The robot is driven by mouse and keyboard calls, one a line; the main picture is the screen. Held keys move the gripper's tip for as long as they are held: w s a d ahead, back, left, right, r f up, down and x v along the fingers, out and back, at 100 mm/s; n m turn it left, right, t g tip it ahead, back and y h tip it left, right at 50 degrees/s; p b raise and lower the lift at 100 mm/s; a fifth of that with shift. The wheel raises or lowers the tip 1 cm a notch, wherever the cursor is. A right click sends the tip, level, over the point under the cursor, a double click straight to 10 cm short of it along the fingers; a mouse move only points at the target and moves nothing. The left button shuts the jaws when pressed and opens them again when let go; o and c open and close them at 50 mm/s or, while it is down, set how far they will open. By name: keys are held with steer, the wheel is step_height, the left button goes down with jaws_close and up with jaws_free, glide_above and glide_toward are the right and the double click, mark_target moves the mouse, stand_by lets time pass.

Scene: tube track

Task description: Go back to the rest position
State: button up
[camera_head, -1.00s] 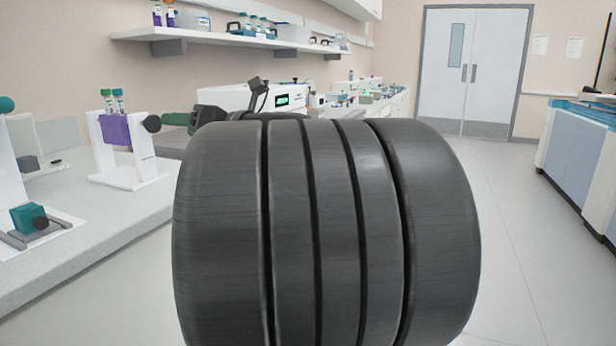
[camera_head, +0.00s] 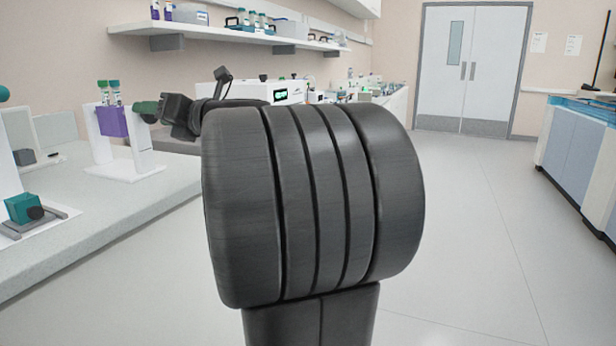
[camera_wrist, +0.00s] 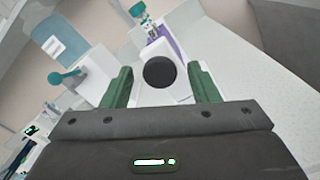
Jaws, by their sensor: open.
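My gripper (camera_head: 146,108) is open at the left of the head view, its green fingers beside a white stand (camera_head: 130,158). The stand carries a purple block (camera_head: 112,122) with capped tubes (camera_head: 109,90) in it. In the wrist view my gripper (camera_wrist: 161,70) shows two spread green fingers with a round black knob (camera_wrist: 160,72) in line between them. I cannot tell whether the fingers touch the knob. A tube with a teal cap (camera_wrist: 138,10) and part of the purple block (camera_wrist: 168,40) show behind it. My dark arm fills the middle of the head view.
A second white stand with a teal block (camera_head: 22,208) is on the bench (camera_head: 90,232) at left. A shelf (camera_head: 220,38) hangs above. A blue-topped cabinet (camera_head: 580,150) stands at right. The floor (camera_head: 470,230) between is clear.

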steer(key=p+v, duration=0.3)
steer(key=v, duration=1.1)
steer(key=w+a+m+p, duration=0.2)
steer(key=a+m+p, duration=0.3)
steer(key=m, duration=0.4)
steer(key=w+a+m+p, duration=0.3)
steer(key=a+m+p, duration=0.2)
steer(key=a+m, duration=0.3)
steer(key=shift+w+m, duration=0.25)
steer(key=shift+m, duration=0.55)
steer(key=shift+d, duration=0.1)
